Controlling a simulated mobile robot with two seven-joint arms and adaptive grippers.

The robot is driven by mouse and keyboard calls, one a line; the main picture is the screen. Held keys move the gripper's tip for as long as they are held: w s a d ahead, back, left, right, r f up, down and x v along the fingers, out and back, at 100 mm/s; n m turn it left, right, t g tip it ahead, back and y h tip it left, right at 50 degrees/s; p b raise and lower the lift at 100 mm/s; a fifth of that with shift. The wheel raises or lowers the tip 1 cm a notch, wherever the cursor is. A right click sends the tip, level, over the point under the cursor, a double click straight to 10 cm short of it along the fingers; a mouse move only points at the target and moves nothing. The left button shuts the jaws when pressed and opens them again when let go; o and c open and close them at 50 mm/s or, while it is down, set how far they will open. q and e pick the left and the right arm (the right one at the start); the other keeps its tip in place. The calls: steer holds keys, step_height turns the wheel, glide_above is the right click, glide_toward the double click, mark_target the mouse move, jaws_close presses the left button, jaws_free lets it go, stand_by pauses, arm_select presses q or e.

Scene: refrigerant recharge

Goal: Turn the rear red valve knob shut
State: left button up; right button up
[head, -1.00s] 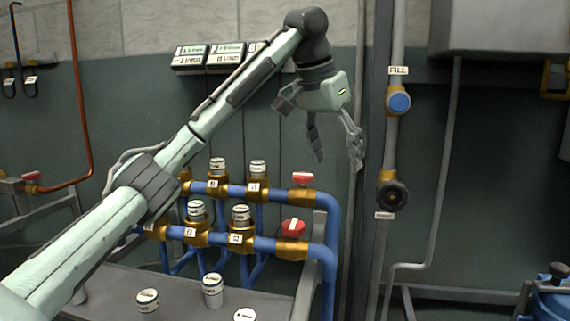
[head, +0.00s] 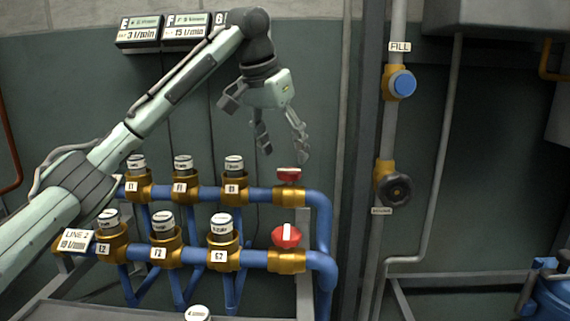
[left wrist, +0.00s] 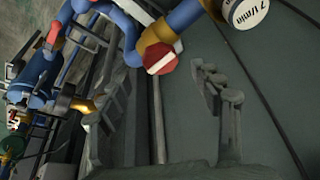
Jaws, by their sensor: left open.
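The rear red valve knob (head: 289,174) sits on the brass valve at the right end of the upper blue pipe. The front red knob (head: 286,236), with a pale bar, is on the lower pipe's valve. My left gripper (head: 283,150) is open and empty, its fingers pointing down just above the rear knob in the head view; contact is not visible. In the left wrist view a red knob (left wrist: 161,58) with a pale edge lies beyond the open fingers; I cannot be sure which knob it is. My right gripper is not in view.
Capped brass valves (head: 183,185) line both blue pipes left of the knobs. A vertical grey pipe at right carries a blue knob (head: 402,83) and a black handwheel (head: 395,189). Flow-rate boxes (head: 140,33) hang on the wall behind my arm.

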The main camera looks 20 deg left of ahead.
mark_target(289, 170)
arm_select(q)
steer(key=shift+x, duration=2.25)
steer(key=shift+c, duration=0.4)
steer(key=c, duration=1.1)
